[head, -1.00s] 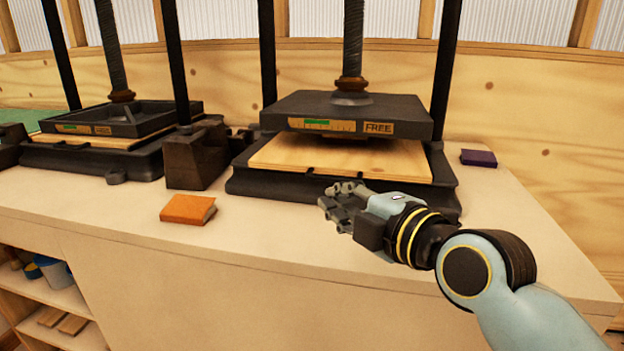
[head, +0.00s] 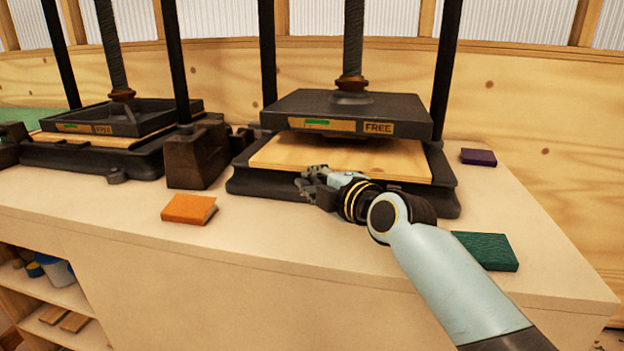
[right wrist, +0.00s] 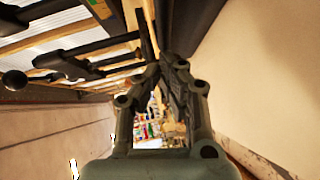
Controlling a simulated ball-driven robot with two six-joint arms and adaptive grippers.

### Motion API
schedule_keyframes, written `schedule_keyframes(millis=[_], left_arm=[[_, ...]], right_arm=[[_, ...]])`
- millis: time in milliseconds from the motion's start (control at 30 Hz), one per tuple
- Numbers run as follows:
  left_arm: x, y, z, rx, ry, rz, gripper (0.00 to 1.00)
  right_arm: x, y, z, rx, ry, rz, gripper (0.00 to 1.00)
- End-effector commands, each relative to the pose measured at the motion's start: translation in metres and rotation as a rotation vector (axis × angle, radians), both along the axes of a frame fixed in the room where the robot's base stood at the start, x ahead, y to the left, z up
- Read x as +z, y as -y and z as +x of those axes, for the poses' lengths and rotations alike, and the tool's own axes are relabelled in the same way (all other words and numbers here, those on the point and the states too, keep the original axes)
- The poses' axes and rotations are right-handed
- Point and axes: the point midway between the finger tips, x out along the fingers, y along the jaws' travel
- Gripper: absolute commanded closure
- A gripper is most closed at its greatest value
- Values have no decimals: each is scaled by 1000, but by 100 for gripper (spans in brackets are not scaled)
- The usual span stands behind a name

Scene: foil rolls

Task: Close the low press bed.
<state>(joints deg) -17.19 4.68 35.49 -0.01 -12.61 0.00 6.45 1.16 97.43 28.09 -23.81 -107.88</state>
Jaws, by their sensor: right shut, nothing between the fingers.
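The right-hand press has a dark raised platen (head: 350,110) with a FREE label and a green gauge mark. Its bed, a pale wooden board (head: 280,153), sits on a dark base (head: 250,186) with its front part jutting out from under the platen. My right gripper (head: 309,182) is shut and empty at the board's front edge, left of its middle; I cannot tell whether it touches. Its shut fingers also show in the right wrist view (right wrist: 167,78). My left gripper is not in view.
A second press (head: 125,120) stands to the left, with a dark block (head: 193,160) between the two. An orange book (head: 189,209), a green book (head: 484,250) and a purple book (head: 478,157) lie on the bench (head: 130,215). The bench's front left is clear.

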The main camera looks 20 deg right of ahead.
Motion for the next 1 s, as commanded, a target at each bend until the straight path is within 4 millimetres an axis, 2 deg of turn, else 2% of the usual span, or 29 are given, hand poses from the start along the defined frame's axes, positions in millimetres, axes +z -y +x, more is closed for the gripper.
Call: schedule_keyframes(millis=[233, 400, 500, 1000], left_arm=[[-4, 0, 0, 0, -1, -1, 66], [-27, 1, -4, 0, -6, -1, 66], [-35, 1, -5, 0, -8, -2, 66], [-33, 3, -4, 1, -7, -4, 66]], right_arm=[[-1, 2, 3, 0, 2, -2, 100], [-5, 18, 27, 2, 3, -5, 100], [-4, 25, 37, 0, 3, -3, 100], [4, 29, 41, -3, 8, -5, 100]])
